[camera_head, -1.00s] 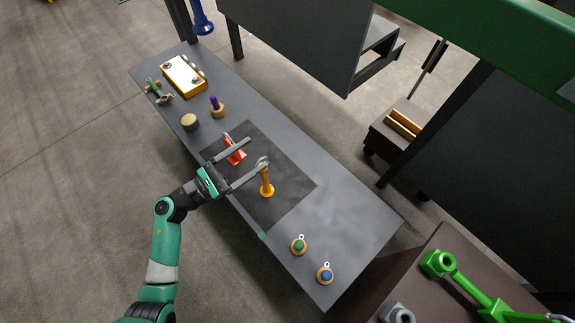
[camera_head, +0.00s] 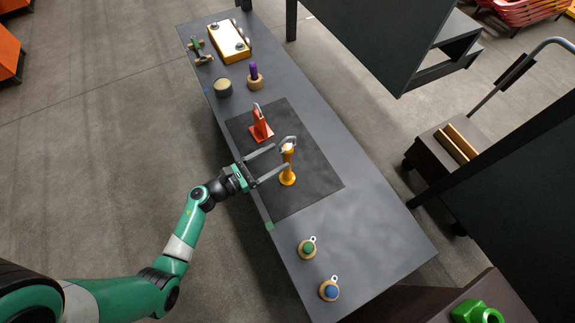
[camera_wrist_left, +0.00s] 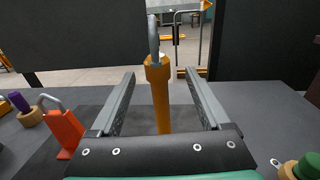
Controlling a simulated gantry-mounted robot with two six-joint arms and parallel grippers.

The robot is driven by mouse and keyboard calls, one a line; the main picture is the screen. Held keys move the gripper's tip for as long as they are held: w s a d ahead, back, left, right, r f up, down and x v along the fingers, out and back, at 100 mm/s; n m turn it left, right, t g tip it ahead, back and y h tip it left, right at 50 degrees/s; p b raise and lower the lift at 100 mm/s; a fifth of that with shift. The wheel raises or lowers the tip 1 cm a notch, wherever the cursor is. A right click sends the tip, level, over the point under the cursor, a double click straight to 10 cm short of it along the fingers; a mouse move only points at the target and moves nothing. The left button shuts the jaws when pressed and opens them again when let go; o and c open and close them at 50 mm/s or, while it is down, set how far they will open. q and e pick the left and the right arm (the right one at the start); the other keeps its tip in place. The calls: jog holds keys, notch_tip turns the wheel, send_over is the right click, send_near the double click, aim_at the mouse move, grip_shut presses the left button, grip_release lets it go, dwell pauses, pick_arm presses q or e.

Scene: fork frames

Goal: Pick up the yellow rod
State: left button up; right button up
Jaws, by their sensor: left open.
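The yellow rod (camera_head: 288,165) stands upright on a black mat (camera_head: 315,185), with a flared base and a grey metal loop at its top. My left gripper (camera_head: 279,157) is open beside it in the head view, and the nearer finger appears level with the rod's middle. In the left wrist view the rod (camera_wrist_left: 160,95) stands in line with the gap between the two open fingers (camera_wrist_left: 160,76). Both fingers look apart from it. The rod's base is hidden there behind the gripper body. My right gripper is not in view.
A red padlock-shaped block (camera_head: 261,128) stands close to the farther finger. A purple-topped peg (camera_head: 254,76), a round tin (camera_head: 223,88) and a yellow box (camera_head: 230,43) stand farther back. Green (camera_head: 308,248) and blue (camera_head: 329,289) knobs are at the near end. The bench right of the mat is clear.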

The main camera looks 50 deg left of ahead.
aim_at(287, 150)
pick_arm(q)
jog(key=w, duration=0.3)
jog(key=w+b, duration=0.1)
jog(key=w, duration=0.1)
jog(key=shift+w+d+f, duration=0.1)
jog(key=shift+d, duration=0.15)
jog(key=shift+c, duration=0.2)
grip_shut()
dwell(1.0)
